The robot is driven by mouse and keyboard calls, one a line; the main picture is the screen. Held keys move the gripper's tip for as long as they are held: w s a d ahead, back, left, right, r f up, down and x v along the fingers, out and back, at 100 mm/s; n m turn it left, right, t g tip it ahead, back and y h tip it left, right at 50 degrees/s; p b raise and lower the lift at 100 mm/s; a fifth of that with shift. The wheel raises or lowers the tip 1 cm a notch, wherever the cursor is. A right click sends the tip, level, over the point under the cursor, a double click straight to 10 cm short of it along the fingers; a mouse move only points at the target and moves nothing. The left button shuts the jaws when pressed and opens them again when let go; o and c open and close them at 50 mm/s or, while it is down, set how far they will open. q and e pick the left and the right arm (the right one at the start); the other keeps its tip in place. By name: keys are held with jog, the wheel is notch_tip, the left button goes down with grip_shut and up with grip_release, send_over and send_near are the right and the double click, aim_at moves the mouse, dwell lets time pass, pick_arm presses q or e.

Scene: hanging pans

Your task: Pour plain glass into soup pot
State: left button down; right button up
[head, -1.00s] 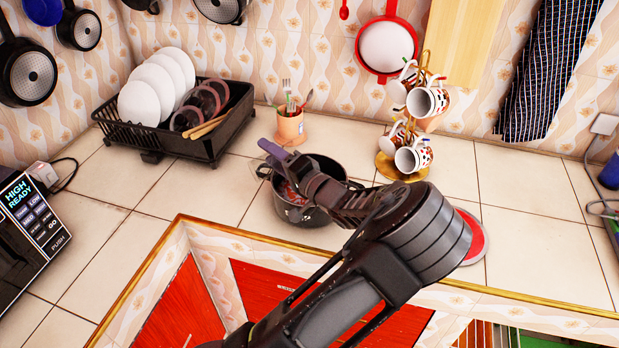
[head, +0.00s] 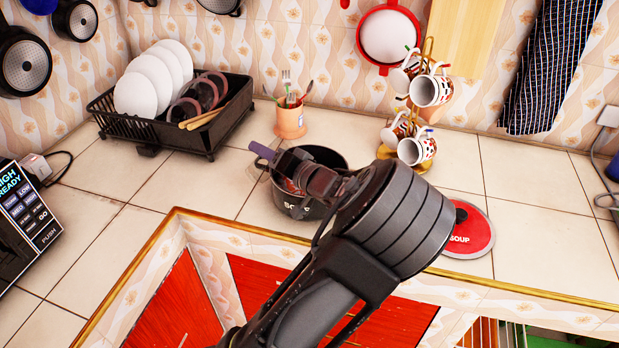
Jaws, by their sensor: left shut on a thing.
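My forearm hides the pot's right side. My right gripper is not in view.
A red lid marked SOUP (head: 466,232) lies right of the pot. Behind are a utensil cup (head: 290,120) and a mug tree with mugs (head: 417,148). A black dish rack (head: 190,133) stands at the left, a microwave (head: 22,215) at the far left. The right counter is clear.

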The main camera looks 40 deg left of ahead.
pick_arm(q)
jog(key=shift+r+n+h+b, duration=0.25)
jog(key=shift+n+h+b, duration=0.25)
jog(key=shift+n+b, duration=0.4)
jog(key=shift+s+a+r+n+t+h+b, duration=0.15)
jog(key=shift+s+r+n+t+h+b, duration=0.25)
jog(key=shift+n, duration=0.4)
jog(key=shift+s+a+r+n+t+h+b, duration=0.1)
jog(key=shift+s+a+n+t+h+b, duration=0.4)
jog(key=shift+n+b, duration=0.4)
jog(key=shift+s+a+n+t+h, duration=0.3)
jog(key=shift+s+n+t+h, duration=0.25)
jog(key=shift+n, duration=0.65)
